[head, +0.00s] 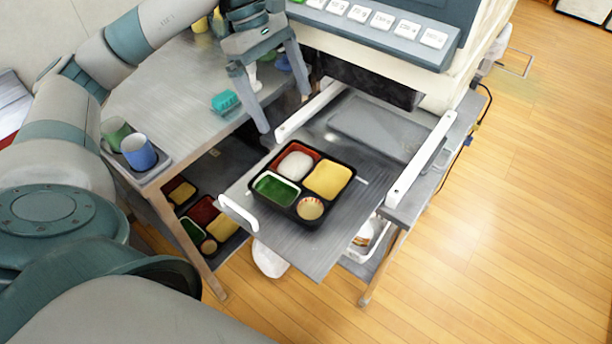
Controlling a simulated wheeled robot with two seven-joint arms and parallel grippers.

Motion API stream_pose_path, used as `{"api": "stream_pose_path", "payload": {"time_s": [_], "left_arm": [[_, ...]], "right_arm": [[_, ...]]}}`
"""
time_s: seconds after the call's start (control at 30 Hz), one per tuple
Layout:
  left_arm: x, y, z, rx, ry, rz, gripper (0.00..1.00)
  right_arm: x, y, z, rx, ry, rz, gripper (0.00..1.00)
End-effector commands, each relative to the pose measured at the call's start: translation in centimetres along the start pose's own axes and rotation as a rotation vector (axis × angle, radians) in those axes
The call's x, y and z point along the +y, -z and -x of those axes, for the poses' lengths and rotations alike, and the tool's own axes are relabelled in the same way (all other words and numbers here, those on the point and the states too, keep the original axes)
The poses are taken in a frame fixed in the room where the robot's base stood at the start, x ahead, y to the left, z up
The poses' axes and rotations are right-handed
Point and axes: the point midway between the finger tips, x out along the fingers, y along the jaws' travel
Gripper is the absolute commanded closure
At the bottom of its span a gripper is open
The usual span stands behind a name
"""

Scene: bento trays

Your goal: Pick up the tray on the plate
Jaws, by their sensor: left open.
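A black bento tray (334,203) with several filled compartments sits on the grey metal plate (318,248). Its compartments show red, white, yellow and green food and a small round cup. The plate lies between two white side rails (420,160) and has a white handle (238,213) at its front left. My left gripper (286,112) is open and empty, fingers pointing down, above and behind the tray, near the left rail. It is apart from the tray. My right gripper is not in view.
A machine with labelled buttons (383,21) stands behind the plate. On the left, a metal table (165,100) holds a teal item (225,102) and green and blue cups (138,152). More filled trays (213,222) sit on a lower shelf. Wooden floor is clear at right.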

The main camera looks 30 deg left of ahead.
Motion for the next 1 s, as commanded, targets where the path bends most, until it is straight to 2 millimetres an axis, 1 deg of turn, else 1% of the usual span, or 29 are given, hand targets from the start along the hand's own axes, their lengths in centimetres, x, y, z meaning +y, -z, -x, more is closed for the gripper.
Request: {"api": "stream_pose_path", "payload": {"time_s": [0.23,0.37,0.57,0.73,0.9,1.0], "left_arm": [[0.0,0.0,-0.3,0.000,0.001,0.000,0.00],[0.0,0.0,-1.5,0.000,0.003,0.001,0.00],[-0.1,-0.1,-4.6,-0.001,0.004,0.000,0.00],[-0.1,0.0,-7.7,-0.001,0.004,0.001,0.00],[-0.1,0.0,-10.5,-0.001,0.004,0.001,0.00],[0.0,0.0,-11.5,-0.001,0.001,0.001,0.00]], "right_arm": [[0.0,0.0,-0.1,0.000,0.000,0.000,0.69],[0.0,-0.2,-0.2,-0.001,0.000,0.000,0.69],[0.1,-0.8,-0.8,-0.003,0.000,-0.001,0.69],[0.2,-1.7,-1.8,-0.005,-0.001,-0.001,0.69],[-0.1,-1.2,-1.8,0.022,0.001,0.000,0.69],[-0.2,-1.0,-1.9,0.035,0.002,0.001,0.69]]}}
